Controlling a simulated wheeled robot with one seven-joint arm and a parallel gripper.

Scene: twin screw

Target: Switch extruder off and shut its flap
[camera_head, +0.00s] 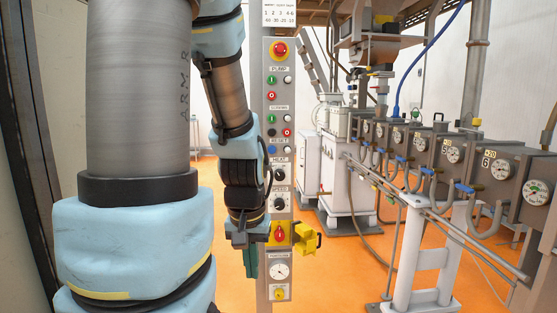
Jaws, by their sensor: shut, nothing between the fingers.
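The tall grey control panel (264,205) stands upright in the middle of the view. Low on it is a red rotary switch (280,233) on a yellow plate. A yellow flap (307,238) with a dark handle sticks out to the right of the switch and stands open. The switch knob looks about upright, but it is too small to read its setting. My gripper (251,264) points down just left of the panel's lower part, a little below and left of the switch. Its teal fingers are shut and empty. It appears apart from switch and flap, though depth is hard to tell.
The extruder's grey barrel with several round gauges (454,154) runs along the right, with pipes and a white stand. A white cabinet (346,190) stands behind. Other buttons and knobs line the panel above. Orange floor (350,265) is open right of the panel.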

